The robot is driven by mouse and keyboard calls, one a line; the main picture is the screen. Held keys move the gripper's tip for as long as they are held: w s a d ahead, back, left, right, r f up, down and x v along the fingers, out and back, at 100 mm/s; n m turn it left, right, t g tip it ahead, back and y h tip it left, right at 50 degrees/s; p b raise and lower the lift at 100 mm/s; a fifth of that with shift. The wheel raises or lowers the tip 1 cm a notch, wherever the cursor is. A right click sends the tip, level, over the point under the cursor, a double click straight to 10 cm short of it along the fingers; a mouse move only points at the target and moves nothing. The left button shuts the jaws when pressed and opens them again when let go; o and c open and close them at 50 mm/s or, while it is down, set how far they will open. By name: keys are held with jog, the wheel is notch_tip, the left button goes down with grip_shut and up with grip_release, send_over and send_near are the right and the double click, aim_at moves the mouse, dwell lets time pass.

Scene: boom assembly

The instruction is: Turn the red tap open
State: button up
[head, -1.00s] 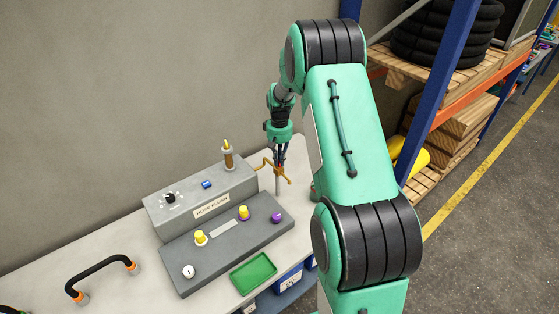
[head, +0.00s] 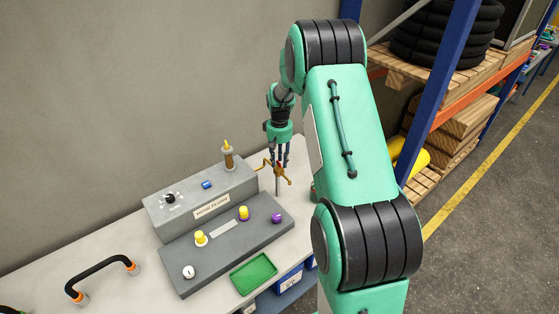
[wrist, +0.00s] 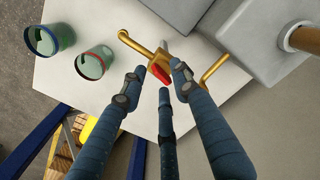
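The tap is a brass fitting (wrist: 140,47) with a short red handle (wrist: 160,73), seen in the wrist view at upper centre. In the head view the brass tap (head: 267,164) stands on a grey post at the bench's right end, beside the grey box. My gripper (head: 279,164) points down over it. In the wrist view my gripper's (wrist: 158,82) three blue fingers are spread, with the red handle between and just beyond their tips. I cannot tell whether any fingertip touches it. The fingers hide part of the tap.
A grey box (head: 158,212) with a dial and brown post stands left of the tap. A sloped panel with yellow knobs (head: 200,237) and a green tray (head: 254,272) are in front. Two green-and-grey cups (wrist: 92,64) stand nearby. A blue rack (head: 440,95) is at right.

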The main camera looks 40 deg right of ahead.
notch_tip(320, 180, up, 12)
dwell(0.7)
dwell(0.5)
jog(key=s+a+r+t+b, duration=0.1)
jog(key=s+a+r+b, duration=0.1)
jog(key=s+a+r, duration=0.4)
jog(key=s+a+r+n+t+b, duration=0.1)
jog(key=s+a+r, duration=0.2)
jog(key=a, duration=0.5)
jog(key=s+a+r+t+b, duration=0.1)
jog(key=s+a+r+b, duration=0.1)
jog(key=s+a+r, duration=0.4)
jog(key=s+a+f+t+b, duration=0.1)
jog(key=s+a+f+b, duration=0.1)
jog(key=s+a, duration=0.5)
jog(key=s+a+f+n+t+b, duration=0.1)
jog(key=s+a, duration=0.6)
jog(key=s, duration=0.7)
jog(key=shift+a+f+t+b, duration=0.2)
jog(key=shift+f+t+b, duration=0.1)
jog(key=shift+f+b, duration=0.65)
